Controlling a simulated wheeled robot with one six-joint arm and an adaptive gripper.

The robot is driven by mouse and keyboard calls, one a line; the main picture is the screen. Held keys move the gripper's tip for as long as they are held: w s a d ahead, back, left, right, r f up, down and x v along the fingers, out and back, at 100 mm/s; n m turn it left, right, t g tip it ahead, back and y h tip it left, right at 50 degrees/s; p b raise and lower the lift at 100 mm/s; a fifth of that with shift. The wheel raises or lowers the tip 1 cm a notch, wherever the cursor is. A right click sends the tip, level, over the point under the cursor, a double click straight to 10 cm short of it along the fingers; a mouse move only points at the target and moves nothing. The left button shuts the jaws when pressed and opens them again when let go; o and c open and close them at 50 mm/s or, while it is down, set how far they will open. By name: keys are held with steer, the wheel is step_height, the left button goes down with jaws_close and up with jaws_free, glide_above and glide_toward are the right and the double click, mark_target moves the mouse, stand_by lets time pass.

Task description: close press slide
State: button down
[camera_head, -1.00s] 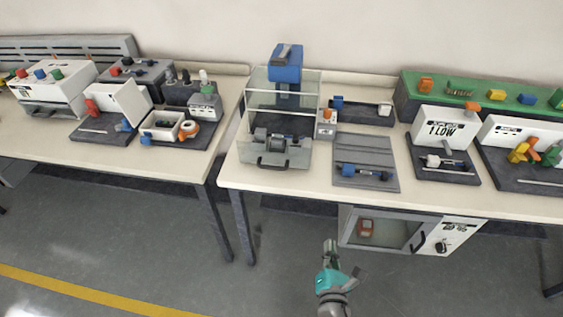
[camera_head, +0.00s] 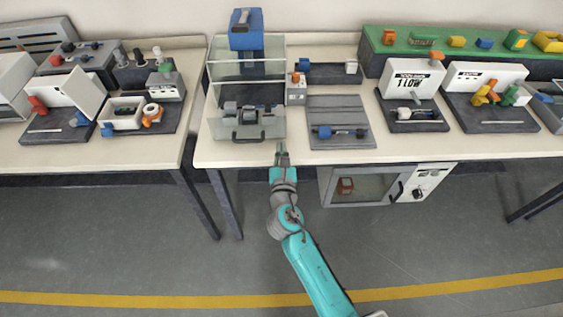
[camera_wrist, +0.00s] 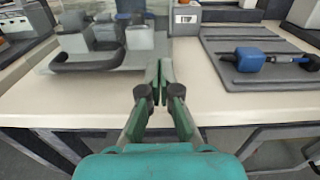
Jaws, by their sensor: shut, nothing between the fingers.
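The press (camera_head: 246,32) is a clear-walled box with a blue head at the left end of the right table. The slide sticks out toward the table's front edge and carries a grey fixture (camera_head: 250,115). In the wrist view the slide (camera_wrist: 135,60) and its dark handle (camera_wrist: 88,62) are at upper left. My gripper (camera_head: 282,150) is shut and empty at the table's front edge, right of the handle and apart from it. The wrist view shows my gripper (camera_wrist: 160,70) with its fingertips together.
A small box with an orange button (camera_head: 296,92) stands right of the press. A grey mat (camera_head: 340,106) with a blue-handled tool (camera_head: 338,132) lies farther right. A cabinet (camera_head: 365,187) hangs below the table. A bare tabletop strip (camera_wrist: 230,105) lies along the front edge.

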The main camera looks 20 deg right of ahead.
mark_target(281, 130)
steer(key=shift+x, duration=2.7)
steer(key=shift+w, duration=0.1)
steer(key=x, duration=1.6)
steer(key=shift+d+f, duration=0.1)
steer(key=shift+w, duration=0.2)
steer(key=shift+r, duration=0.25)
